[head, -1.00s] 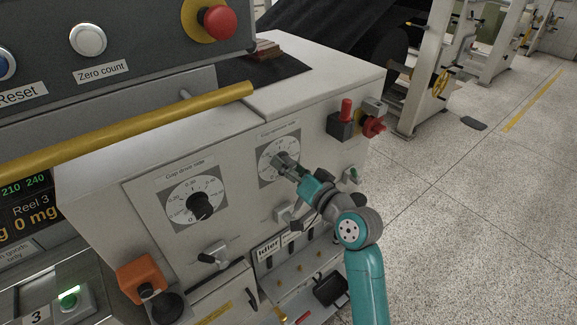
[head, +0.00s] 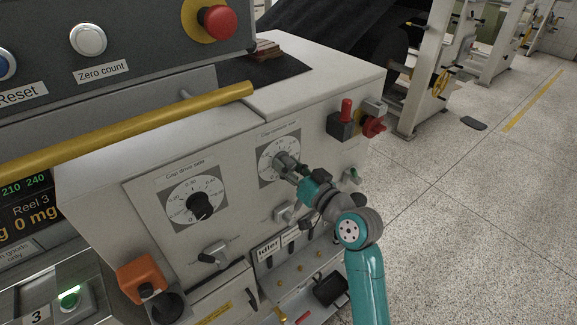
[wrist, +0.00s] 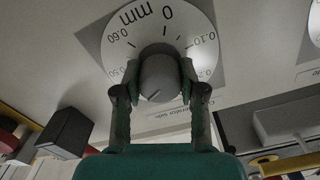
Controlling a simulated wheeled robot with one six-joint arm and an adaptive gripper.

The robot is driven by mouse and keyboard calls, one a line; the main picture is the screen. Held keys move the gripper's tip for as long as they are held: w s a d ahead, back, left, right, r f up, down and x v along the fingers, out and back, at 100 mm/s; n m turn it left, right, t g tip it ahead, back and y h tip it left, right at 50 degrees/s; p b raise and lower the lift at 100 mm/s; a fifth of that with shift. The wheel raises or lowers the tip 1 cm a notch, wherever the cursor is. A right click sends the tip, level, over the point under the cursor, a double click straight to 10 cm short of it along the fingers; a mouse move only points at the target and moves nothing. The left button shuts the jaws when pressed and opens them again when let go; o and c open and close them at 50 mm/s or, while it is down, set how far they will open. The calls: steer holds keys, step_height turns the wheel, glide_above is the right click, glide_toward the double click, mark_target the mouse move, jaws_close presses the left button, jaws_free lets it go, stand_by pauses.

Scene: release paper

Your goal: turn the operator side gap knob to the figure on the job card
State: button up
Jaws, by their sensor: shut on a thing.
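The operator side gap knob is a grey round knob (wrist: 160,80) on a white dial (wrist: 205,62) marked in mm. In the wrist view the dial appears upside down, with 0 and 0.10 readable near the top and right. My gripper (wrist: 160,92) is shut on the knob, one finger on each side. In the head view my gripper (head: 284,164) covers the knob and part of the dial (head: 268,150). The knob's pointer setting is too unclear to read. I see no job card that I can make out.
The drive side gap dial (head: 180,203) with its black knob (head: 200,206) is to the left on the same panel. A red-topped switch box (head: 341,122) and a red knob (head: 373,126) stick out to the right. A yellow bar (head: 120,130) crosses in front at upper left.

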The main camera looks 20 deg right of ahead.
steer(key=n, duration=0.7)
stand_by(0.6)
steer(key=o, duration=1.1)
steer(key=shift+o, duration=0.2)
steer(key=shift+s, duration=0.1)
steer(key=v, duration=1.1)
steer(key=shift+s+d, duration=0.2)
steer(key=shift+s, duration=0.15)
